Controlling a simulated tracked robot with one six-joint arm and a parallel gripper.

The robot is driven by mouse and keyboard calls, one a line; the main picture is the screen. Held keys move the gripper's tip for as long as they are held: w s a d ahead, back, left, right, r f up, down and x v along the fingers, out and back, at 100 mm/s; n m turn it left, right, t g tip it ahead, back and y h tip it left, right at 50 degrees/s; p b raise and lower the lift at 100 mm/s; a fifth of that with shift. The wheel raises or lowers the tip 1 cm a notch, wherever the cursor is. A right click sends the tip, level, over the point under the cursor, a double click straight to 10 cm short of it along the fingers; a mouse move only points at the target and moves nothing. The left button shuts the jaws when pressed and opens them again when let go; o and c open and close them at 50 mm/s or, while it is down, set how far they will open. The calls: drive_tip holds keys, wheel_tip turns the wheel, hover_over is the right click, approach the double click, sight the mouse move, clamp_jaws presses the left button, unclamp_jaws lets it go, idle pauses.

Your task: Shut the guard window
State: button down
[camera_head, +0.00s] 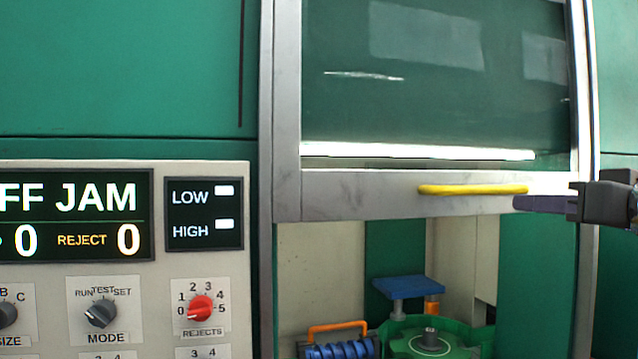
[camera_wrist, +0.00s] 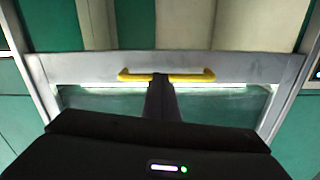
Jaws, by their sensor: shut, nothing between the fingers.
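The guard window (camera_head: 435,100) is a glass pane in a grey metal frame. It is raised, and an opening shows below its bottom rail (camera_head: 360,197). A yellow bar handle (camera_head: 472,189) is fixed to that rail. My gripper (camera_head: 518,203) is shut and empty, with its tip at the right end of the handle in the head view. In the wrist view the shut fingers (camera_wrist: 160,80) reach the middle of the yellow handle (camera_wrist: 195,75). I cannot tell whether they touch it.
Below the window are a green wheel (camera_head: 430,343), a blue screw roller (camera_head: 342,349), an orange bracket (camera_head: 337,327) and a blue plate (camera_head: 408,286). A control panel (camera_head: 135,275) with a display reading "JAM" and knobs stands at the left.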

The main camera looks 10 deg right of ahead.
wheel_tip(320, 180, up, 6)
drive_tip(key=s+n+t, duration=0.1)
drive_tip(key=s+t, duration=0.1)
drive_tip(key=shift+s+d+r+n, duration=0.2)
drive_tip(key=shift+s+d+n, duration=0.05)
drive_tip(key=shift+s+n, duration=0.1)
drive_tip(key=shift+w, duration=0.1)
drive_tip(key=shift+w+r, duration=0.6)
drive_tip(key=shift+w, duration=4.4)
drive_tip(key=shift+s+a+f, duration=0.1)
drive_tip(key=shift+s+f, duration=0.1)
drive_tip(key=shift+f, duration=0.45)
drive_tip(key=shift+s+a+f, duration=0.1)
drive_tip(key=shift+s+f, duration=0.05)
drive_tip(key=shift+f, duration=0.5)
drive_tip(key=shift+s+f, duration=0.2)
drive_tip(key=shift+f, duration=0.45)
